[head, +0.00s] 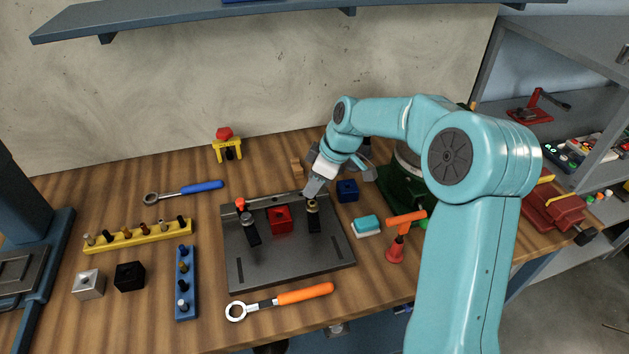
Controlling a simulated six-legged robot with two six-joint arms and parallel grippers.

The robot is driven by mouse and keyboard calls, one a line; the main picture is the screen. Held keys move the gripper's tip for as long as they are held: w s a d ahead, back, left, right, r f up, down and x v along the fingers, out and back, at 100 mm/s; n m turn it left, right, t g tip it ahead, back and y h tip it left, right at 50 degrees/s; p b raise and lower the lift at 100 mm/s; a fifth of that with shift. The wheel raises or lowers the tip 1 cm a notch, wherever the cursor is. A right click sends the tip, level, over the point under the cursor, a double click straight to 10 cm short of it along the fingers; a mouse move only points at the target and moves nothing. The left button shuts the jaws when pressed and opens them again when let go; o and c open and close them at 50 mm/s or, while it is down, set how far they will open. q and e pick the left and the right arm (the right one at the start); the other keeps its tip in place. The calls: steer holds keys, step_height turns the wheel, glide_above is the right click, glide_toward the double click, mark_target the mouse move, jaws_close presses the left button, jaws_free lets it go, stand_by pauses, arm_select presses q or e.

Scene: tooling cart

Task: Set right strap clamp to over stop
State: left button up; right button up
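The dark grey fixture plate (290,271) lies on the wooden bench with a red block (280,219) near its middle. The right strap clamp (314,223) is a black bar with a brass-coloured nut at its far end, right of the block and apart from it. The left strap clamp (252,234) is a similar black bar left of the block. My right gripper (311,194) reaches down at the far end of the right strap clamp, close to its nut. Whether its fingers touch or grip the nut is too small to tell. My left gripper is out of view.
A blue block (347,190) and a teal-and-white brush (367,225) lie right of the plate. An orange-handled wrench (290,296) lies in front and a blue-handled one (190,189) behind left. An orange-topped red tool (399,239) stands near my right arm.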

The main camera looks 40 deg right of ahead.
steer(key=shift+w+d+f, duration=0.15)
steer(key=shift+f, duration=0.05)
jaws_close()
